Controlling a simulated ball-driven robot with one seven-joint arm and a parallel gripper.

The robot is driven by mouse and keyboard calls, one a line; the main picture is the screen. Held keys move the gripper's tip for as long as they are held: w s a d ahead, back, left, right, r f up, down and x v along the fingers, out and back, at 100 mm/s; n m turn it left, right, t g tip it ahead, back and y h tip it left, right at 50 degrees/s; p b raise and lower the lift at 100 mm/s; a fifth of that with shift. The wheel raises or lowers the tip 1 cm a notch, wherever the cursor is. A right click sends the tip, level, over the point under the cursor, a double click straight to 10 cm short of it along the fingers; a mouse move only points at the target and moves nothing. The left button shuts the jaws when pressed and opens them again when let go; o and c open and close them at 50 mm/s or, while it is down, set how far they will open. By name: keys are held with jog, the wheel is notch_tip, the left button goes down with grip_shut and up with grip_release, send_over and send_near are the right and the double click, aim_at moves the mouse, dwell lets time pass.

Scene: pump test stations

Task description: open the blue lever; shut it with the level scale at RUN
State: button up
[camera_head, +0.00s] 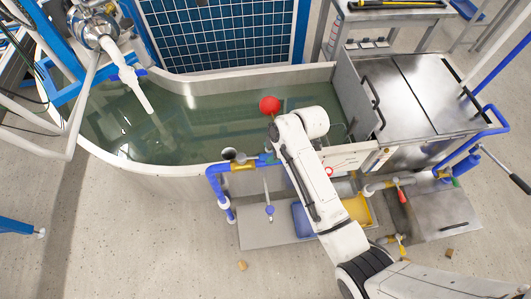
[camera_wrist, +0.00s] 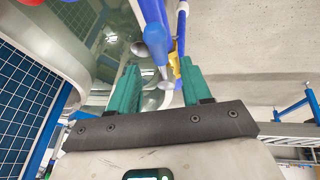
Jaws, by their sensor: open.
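In the wrist view a blue lever (camera_wrist: 155,42) with a tapered grip lies ahead of my gripper (camera_wrist: 160,80), near the gap between its teal fingers. My gripper is open, and I see nothing held in it. A yellow valve fitting (camera_wrist: 178,62) and blue pipe are just beside the lever. In the head view the yellow fitting (camera_head: 242,165) sits on the blue pipe at the tank's front rim, and a blue end (camera_head: 268,158) shows beside my arm. My fingers are mostly hidden there. I cannot make out the level scale or a RUN mark.
The water tank (camera_head: 175,170) curves behind the pipe, with a red ball (camera_head: 269,105) over the water. A steel cabinet (camera_head: 430,85) stands right.

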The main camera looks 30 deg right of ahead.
aim_at(265, 156)
jog(key=shift+x, duration=1.8)
jog(key=shift+s, duration=0.1)
jog(key=shift+c, duration=0.2)
grip_shut()
